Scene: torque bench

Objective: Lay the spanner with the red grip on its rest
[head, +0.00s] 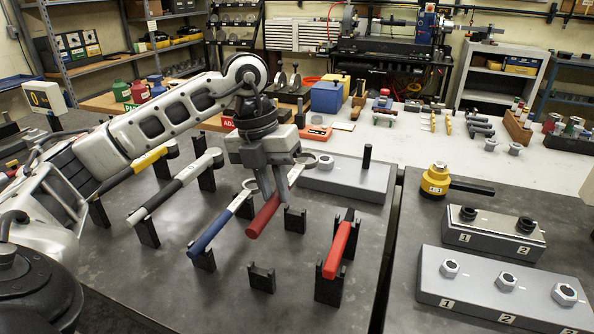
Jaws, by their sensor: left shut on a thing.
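My left gripper (277,190) points down and is shut on a spanner with a dark red grip (265,216). The spanner's ring end (305,159) shows behind the fingers, and the grip slants toward the front left. An empty rest of two black notched posts, a back post (295,219) and a front post (261,277), stands just right of and in front of the grip. The spanner appears raised and apart from these posts. My right gripper is not in view.
Spanners with blue (212,230), black (160,199) and yellow (137,169) grips lie on posts to the left. A bright red-handled tool (337,248) lies on posts to the right. A grey block with a black peg (345,180) stands behind. Numbered blocks (505,285) occupy the right bench.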

